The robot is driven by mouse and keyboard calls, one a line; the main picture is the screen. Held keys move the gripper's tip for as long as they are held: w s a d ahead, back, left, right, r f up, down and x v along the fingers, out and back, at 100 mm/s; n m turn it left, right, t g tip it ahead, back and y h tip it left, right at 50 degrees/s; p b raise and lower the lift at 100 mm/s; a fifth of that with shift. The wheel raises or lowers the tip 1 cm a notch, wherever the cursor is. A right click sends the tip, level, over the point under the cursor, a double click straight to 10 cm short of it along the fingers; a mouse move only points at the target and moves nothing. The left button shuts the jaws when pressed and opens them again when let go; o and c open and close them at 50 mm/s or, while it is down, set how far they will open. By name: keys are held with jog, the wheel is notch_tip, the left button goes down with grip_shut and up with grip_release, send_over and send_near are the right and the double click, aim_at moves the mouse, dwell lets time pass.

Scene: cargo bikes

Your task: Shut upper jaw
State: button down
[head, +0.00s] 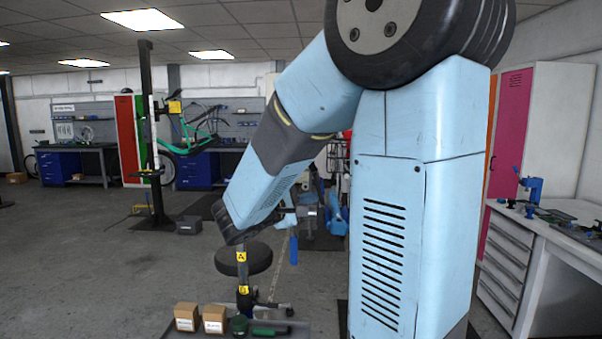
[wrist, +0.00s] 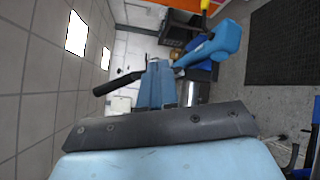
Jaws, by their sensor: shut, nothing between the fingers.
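My gripper (wrist: 157,82) shows in the wrist view as light-blue shapes beyond a dark bolted plate, shut and empty. In the head view its end is small and partly hidden beside my forearm. A black handle (wrist: 118,84) reaches left of the gripper in the sideways wrist view. A blue handle (wrist: 222,40) lies beyond it to the upper right; a blue handle (head: 293,248) also hangs down near my arm's end in the head view. I cannot make out an upper jaw clearly, nor whether it is open or touched by my gripper.
A round black stool (head: 243,259) stands below my forearm. Two small cartons (head: 187,316) stand on a surface at the bottom edge. A work stand with a green bike (head: 190,130) is farther left. A drawer bench (head: 512,262) is at right. The left floor is open.

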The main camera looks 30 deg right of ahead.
jog(key=w+a+r+n+t+h, duration=0.1)
jog(key=w+a+n+t, duration=0.2)
jog(key=w, duration=0.4)
jog(key=shift+a+r+n+t, duration=0.35)
jog(key=shift+a+t, duration=0.25)
jog(key=shift+t, duration=0.6)
jog(key=x, duration=1)
jog(key=shift+r, duration=0.1)
